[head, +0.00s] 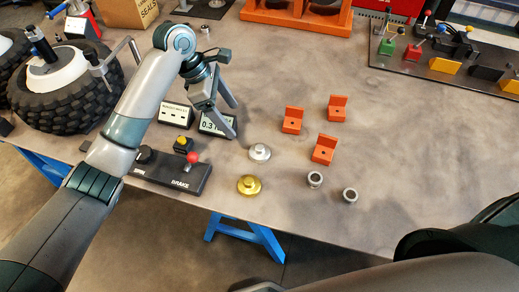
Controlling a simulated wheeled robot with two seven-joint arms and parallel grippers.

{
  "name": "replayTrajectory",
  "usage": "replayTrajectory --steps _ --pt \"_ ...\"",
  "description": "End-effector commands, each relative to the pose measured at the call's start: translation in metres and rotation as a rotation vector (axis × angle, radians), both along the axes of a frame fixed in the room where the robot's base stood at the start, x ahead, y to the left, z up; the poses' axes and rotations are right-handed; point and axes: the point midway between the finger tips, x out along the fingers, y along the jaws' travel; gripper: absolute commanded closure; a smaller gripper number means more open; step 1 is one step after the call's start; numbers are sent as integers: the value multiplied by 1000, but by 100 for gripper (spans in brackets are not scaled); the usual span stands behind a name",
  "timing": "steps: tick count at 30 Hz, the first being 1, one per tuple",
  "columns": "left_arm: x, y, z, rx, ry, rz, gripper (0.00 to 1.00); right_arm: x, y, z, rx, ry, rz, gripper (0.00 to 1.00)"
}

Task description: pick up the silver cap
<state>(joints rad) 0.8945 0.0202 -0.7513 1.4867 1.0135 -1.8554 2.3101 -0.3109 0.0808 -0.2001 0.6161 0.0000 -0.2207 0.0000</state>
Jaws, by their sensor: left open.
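The silver cap (260,153) is a small round flanged piece with a raised knob. It sits upright on the grey table, just behind a similar gold cap (249,185). My left gripper (236,120) is open and empty. In the picture it lies above and left of the silver cap, over a small display reading about 0.3 (217,123), and does not touch the cap.
Orange brackets (323,150) and two metal rings (315,179) lie right of the caps. A control box (185,178) with a red knob stands left, near the table's front edge. A wheel (65,85) is at the far left. The table's middle right is clear.

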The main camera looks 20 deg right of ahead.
Motion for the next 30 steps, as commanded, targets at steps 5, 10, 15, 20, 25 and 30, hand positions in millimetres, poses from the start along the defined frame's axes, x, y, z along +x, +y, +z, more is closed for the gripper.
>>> replayTrajectory --steps 5,10,15,20,25,30 --pt "-3 -7 -16 2 2 -1 25 11 0 5 1 -12 0 36" --pt "-6 -17 -42 2 3 0 25 18 1 12 2 -21 0 36" --pt "-10 -29 -70 1 3 0 25 16 1 18 1 -19 0 36" --pt "-13 -38 -94 2 3 0 25 14 1 22 2 -17 0 36" --pt "-14 -43 -108 1 0 -1 25 13 1 24 1 -15 0 36" --pt "-14 -44 -110 0 0 -1 25 13 1 24 1 -15 0 36"
